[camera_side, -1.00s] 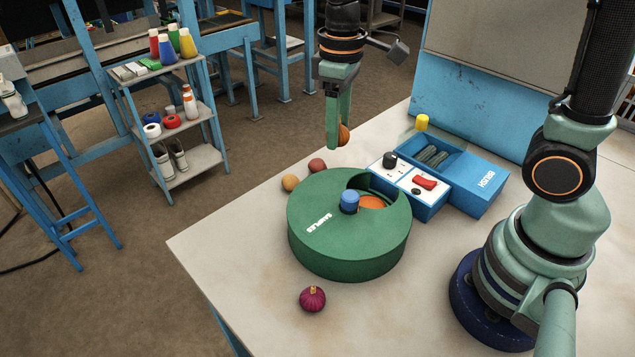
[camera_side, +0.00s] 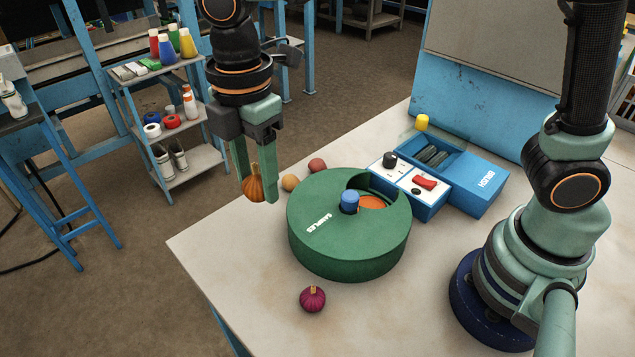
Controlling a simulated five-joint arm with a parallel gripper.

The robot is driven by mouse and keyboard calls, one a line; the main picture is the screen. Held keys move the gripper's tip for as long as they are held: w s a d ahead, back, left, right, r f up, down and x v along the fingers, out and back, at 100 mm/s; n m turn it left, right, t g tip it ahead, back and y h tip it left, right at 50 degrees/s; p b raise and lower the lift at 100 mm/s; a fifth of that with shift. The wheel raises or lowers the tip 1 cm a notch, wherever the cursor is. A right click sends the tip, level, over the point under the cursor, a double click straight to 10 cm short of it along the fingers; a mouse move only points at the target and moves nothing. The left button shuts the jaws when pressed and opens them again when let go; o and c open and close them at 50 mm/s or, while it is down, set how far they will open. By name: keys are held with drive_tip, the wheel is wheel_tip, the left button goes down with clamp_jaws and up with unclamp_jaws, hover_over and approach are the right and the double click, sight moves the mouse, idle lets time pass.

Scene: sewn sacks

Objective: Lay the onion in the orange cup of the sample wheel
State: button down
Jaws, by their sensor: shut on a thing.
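My gripper (camera_side: 257,188) is shut on a brown-orange onion (camera_side: 252,189) with a pale pointed tip. It holds the onion in the air, left of the sample wheel (camera_side: 340,251) in the picture. The wheel is a round green drum marked SAMPLES, with a blue knob (camera_side: 349,199) on top. A cut-out in its lid, at the right of the knob, shows part of the orange cup (camera_side: 372,202). The part of the cup that shows looks empty; the rest is hidden by the lid and knob.
A purple bulb (camera_side: 312,299) lies on the table in front of the drum. A tan ball (camera_side: 290,182) and a reddish ball (camera_side: 317,165) lie behind it. A blue box (camera_side: 478,190) marked BRUSH and a switch panel (camera_side: 403,177) stand at its right.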

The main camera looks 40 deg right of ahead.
sight(273, 273)
wheel_tip(273, 273, down, 20)
drive_tip(key=shift+r, duration=0.25)
drive_tip(key=shift+f, duration=0.15)
idle(0.3)
drive_tip(key=shift+c, duration=1.4)
unclamp_jaws()
wheel_tip(273, 273, up, 12)
drive_tip(key=d+r+m+t, duration=0.2)
drive_tip(key=d+r+m, duration=0.3)
drive_tip(key=d, duration=0.3)
drive_tip(key=d+r+m+t, duration=0.2)
drive_tip(key=d+r+m, duration=0.4)
drive_tip(key=d+m, duration=0.2)
drive_tip(key=shift+s+d+y, duration=0.3)
drive_tip(key=shift+d+y, duration=0.1)
drive_tip(key=shift+d, duration=0.25)
drive_tip(key=shift+o, duration=0.3)
drive_tip(key=s+d+r+m+t, duration=0.1)
drive_tip(key=s+d+m, duration=0.2)
drive_tip(key=d+m, duration=0.3)
drive_tip(key=shift+d+r+t+h, duration=0.15)
drive_tip(key=shift+t+h, duration=0.15)
drive_tip(key=shift+h, duration=0.1)
